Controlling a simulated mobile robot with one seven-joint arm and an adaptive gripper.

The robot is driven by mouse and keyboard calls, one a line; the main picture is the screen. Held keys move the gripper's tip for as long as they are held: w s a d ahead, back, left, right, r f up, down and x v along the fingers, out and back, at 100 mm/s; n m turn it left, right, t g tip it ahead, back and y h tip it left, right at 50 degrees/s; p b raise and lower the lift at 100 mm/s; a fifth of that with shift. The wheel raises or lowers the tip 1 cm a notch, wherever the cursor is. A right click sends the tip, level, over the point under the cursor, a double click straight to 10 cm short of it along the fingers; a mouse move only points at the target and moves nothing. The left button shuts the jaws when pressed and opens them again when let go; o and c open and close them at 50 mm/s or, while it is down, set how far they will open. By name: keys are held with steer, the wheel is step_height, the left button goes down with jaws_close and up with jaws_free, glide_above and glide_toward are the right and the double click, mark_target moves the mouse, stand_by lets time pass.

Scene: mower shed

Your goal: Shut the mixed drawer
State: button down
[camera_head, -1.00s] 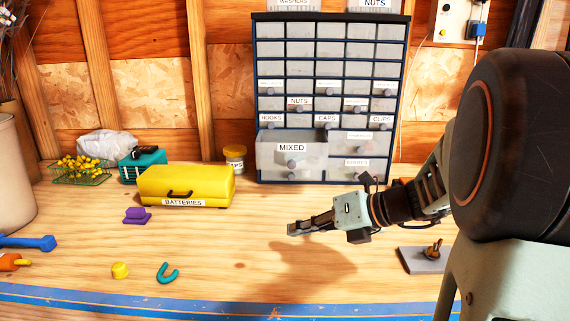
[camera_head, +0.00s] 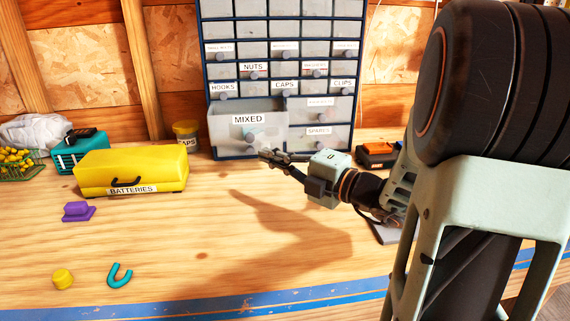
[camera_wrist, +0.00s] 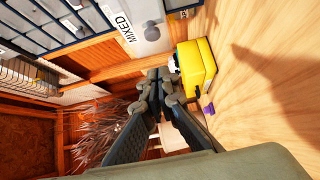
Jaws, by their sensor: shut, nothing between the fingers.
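The mixed drawer (camera_head: 233,129) is the wide clear drawer at the lower left of the blue-framed cabinet. It carries a MIXED label and a round grey knob, and it stands out a little from the cabinet front. My gripper (camera_head: 264,154) is shut and empty, just in front of and below the drawer's knob, pointing left; I cannot tell whether it touches the drawer. In the wrist view the drawer (camera_wrist: 140,22) shows at the top, sideways, beyond my gripper's closed fingers (camera_wrist: 158,76).
A yellow BATTERIES case (camera_head: 150,168) stands left of the cabinet, with a yellow-lidded CAPS jar (camera_head: 187,134) behind it. An orange and black item (camera_head: 377,153) lies right of my gripper. A purple block (camera_head: 77,211), a yellow piece and a teal hook lie at the front left.

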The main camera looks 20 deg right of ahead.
mark_target(247, 139)
steer(key=w+a+b, duration=0.1)
steer(key=w, duration=0.6)
steer(key=shift+a, duration=0.1)
steer(key=shift+w+r, duration=0.1)
steer(key=shift+w, duration=0.05)
steer(key=w+p, duration=0.2)
steer(key=w, duration=0.1)
steer(key=w+d+p, duration=0.1)
steer(key=w+p, duration=0.2)
steer(key=w, duration=0.1)
steer(key=w+d+p, duration=0.1)
steer(key=w+p, duration=0.1)
steer(key=w, duration=0.1)
steer(key=shift+w+d, duration=0.1)
steer(key=shift+w, duration=0.3)
steer(key=shift+s, duration=0.1)
steer(key=shift+s+p, duration=0.1)
steer(key=shift+p, duration=0.2)
